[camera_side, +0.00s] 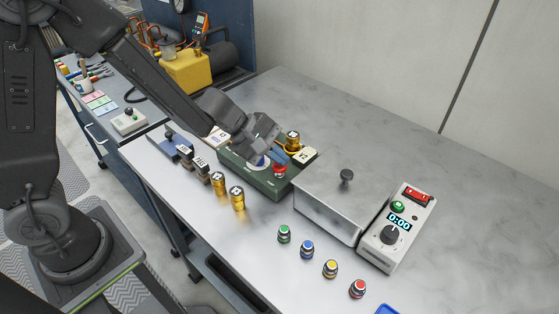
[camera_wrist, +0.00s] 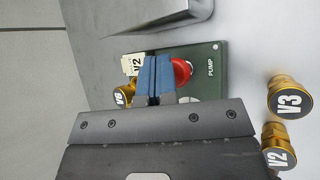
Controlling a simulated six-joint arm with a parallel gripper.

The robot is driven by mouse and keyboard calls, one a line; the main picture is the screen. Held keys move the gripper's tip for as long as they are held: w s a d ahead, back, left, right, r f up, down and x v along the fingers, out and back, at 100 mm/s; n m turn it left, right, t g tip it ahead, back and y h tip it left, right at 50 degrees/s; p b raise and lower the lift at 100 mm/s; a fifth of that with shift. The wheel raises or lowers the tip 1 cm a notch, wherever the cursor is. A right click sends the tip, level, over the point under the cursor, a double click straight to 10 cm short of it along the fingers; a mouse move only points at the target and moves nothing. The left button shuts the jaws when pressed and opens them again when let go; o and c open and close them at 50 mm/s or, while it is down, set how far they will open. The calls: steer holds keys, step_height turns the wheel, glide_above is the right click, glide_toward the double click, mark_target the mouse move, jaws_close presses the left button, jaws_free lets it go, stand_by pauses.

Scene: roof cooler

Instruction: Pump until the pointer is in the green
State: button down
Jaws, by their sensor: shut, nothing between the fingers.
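The green pump box (camera_side: 236,176) stands on the metal bench in the side view. Its red button (camera_side: 279,169) is on top, and in the wrist view the red button (camera_wrist: 183,70) sits beside the word PUMP. My gripper (camera_side: 277,157) is low over the box, beside the button. Its blue fingers (camera_wrist: 154,78) are shut together with nothing between them, and in the wrist view they overlap the button's left edge. I cannot tell whether they touch it. A pale round dial (camera_side: 256,160) is mostly covered by my gripper. Its pointer and green zone cannot be made out.
A brass valve (camera_side: 292,140) and a cream tag (camera_side: 306,156) are at the box's far end. Brass pieces (camera_side: 237,197) stand in front. A lidded metal box (camera_side: 335,205) and a timer unit (camera_side: 397,230) are to the right. Several coloured-top knobs (camera_side: 307,249) stand nearer.

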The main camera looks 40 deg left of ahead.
mark_target(278, 167)
steer(key=shift+f, duration=0.6)
stand_by(0.3)
steer(key=shift+r, duration=1.65)
steer(key=shift+r, duration=2.55)
step_height(278, 167, up, 4)
steer(key=shift+f, duration=0.1)
stand_by(0.3)
